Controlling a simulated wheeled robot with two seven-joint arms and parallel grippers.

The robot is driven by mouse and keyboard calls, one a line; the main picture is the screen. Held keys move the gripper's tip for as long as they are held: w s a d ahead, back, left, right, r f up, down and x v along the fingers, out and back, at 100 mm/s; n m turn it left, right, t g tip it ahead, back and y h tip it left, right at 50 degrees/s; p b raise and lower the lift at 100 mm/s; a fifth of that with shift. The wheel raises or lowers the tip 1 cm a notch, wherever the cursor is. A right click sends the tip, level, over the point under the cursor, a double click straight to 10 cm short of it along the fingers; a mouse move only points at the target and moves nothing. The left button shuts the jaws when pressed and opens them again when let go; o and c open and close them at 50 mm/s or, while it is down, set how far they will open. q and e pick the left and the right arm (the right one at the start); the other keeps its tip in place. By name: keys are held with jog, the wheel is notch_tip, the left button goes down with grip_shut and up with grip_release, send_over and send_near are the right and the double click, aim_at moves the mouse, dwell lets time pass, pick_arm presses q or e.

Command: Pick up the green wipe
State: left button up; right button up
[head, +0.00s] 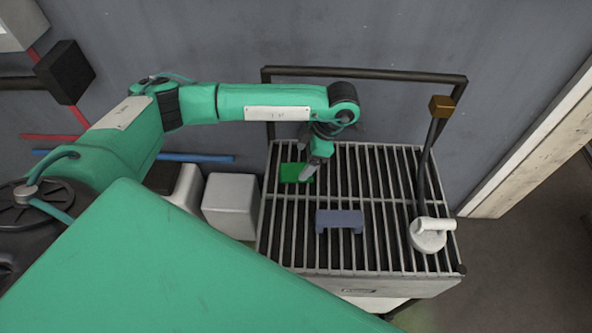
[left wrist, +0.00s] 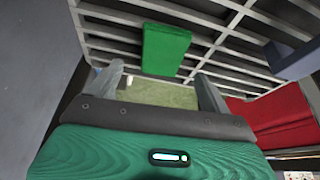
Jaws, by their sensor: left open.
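The green wipe (head: 293,172) lies flat on the slatted metal rack at its back left part. It also shows in the left wrist view (left wrist: 165,50), just beyond my fingertips. My left gripper (head: 311,172) is over the rack at the wipe's right edge in the head view, pointing down. In the left wrist view the two fingers of my left gripper (left wrist: 158,80) are apart with nothing held between them. My right gripper is in neither view.
The slatted rack (head: 345,257) carries a blue-grey bracket-like block (head: 340,219) near its middle. A white round-based piece (head: 429,235) with a dark lever stands at its right. A dark rail (head: 365,73) runs along its back. A light grey box (head: 230,205) stands left of it.

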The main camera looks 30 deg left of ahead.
pick_arm(q)
jog(key=x, duration=0.4)
jog(key=shift+d+f+p, duration=0.15)
jog(key=shift+p, duration=0.15)
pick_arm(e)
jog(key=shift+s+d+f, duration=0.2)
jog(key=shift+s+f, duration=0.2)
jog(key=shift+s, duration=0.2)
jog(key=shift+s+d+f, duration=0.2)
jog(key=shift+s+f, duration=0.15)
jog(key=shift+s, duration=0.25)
pick_arm(q)
jog(key=shift+c, duration=0.4)
jog(key=c, duration=1)
jog(key=shift+r, duration=0.45)
notch_tip(320, 180, up, 10)
notch_tip(320, 180, up, 9)
send_over(296, 170)
jog(key=d, duration=0.1)
jog(key=shift+w, duration=0.25)
